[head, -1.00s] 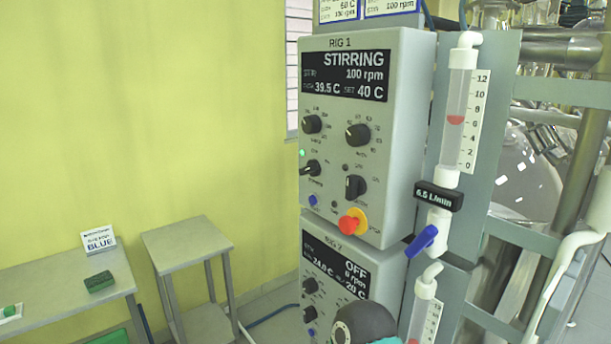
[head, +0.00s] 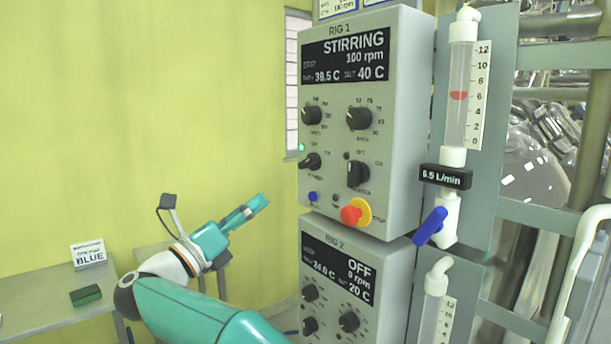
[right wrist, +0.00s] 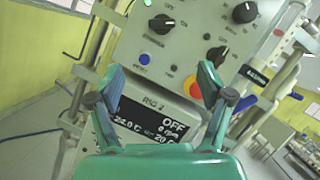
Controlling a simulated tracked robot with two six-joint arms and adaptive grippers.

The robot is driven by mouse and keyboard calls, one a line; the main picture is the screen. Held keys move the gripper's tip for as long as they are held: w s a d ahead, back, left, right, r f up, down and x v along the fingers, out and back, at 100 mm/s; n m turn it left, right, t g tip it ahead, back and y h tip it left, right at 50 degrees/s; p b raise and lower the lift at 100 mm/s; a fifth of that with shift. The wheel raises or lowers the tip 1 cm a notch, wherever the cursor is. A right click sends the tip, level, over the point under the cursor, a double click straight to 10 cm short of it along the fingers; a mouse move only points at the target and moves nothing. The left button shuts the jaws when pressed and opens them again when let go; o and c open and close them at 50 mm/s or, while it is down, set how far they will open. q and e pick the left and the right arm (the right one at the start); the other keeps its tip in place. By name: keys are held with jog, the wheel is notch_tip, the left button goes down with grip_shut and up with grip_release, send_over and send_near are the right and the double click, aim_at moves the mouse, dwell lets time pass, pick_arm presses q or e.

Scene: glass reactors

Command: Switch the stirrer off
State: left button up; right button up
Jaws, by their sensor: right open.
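The RIG 1 control box (head: 405,110) hangs in the middle of the head view. Its display (head: 345,58) reads STIRRING, 100 rpm. Two upper knobs (head: 358,118) and two lower black knobs, one at left (head: 310,161) and one at right (head: 357,173), are on its face; their small labels are hard to read. My right gripper (head: 262,203) is open and empty, left of the box and apart from it. In the right wrist view, its spread fingers (right wrist: 160,84) frame the RIG 2 display (right wrist: 150,122), with RIG 1 knobs (right wrist: 162,24) above. My left gripper is out of view.
A red stop button on a yellow collar (head: 355,212) and a blue button (head: 312,196) sit low on RIG 1. The RIG 2 box (head: 385,255), reading OFF, is below. A flow tube with a blue valve handle (head: 430,226) stands at right.

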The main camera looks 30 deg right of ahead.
aim_at(304, 165)
jog(key=p+x, duration=0.3)
jog(key=x, duration=0.5)
jog(key=p+x, duration=0.4)
jog(key=x, duration=0.4)
jog(key=shift+s+a+r, duration=0.1)
jog(key=shift+s+r, duration=0.1)
jog(key=shift+s, duration=0.05)
jog(key=shift+w+d, duration=0.15)
jog(key=shift+d, duration=0.3)
